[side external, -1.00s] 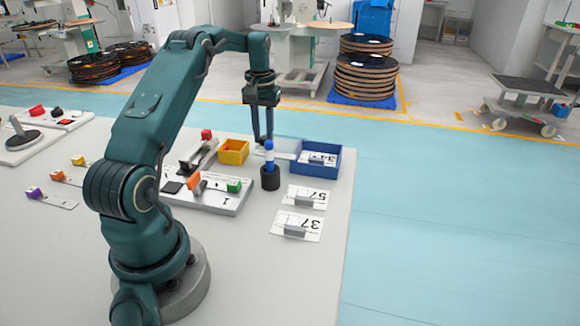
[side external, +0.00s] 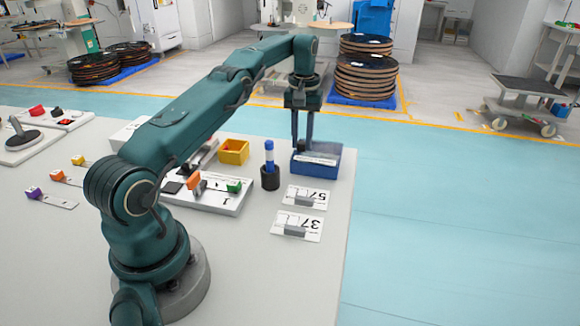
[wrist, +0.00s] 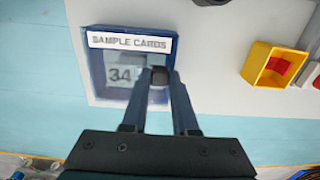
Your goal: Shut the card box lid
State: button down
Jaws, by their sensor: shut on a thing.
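The blue card box (side external: 318,166) stands near the table's far right edge. In the wrist view the box (wrist: 97,72) bears a "SAMPLE CARDS" label, and a card marked 34 (wrist: 120,76) shows hazily inside. The clear lid appears to lie over the box; whether it is fully seated I cannot tell. My gripper (side external: 302,148) is over the box, fingers pointing down. In the wrist view my gripper (wrist: 160,80) is shut on a small dark knob (wrist: 159,75), seemingly the lid's. The fingers hide part of the box's right side.
A yellow bin (side external: 233,151) is further left, behind a white station board (side external: 220,203). Cards marked 57 (side external: 307,197) and 37 (side external: 298,227) lie in front.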

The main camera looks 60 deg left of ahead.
jog(key=shift+w+d+r, duration=0.1)
jog(key=shift+w+d, duration=0.1)
jog(key=shift+w, duration=0.1)
jog(key=c, duration=0.7)
grip_release()
jog(key=shift+s, duration=0.1)
jog(key=shift+s+a, duration=0.1)
jog(key=shift+a, duration=0.05)
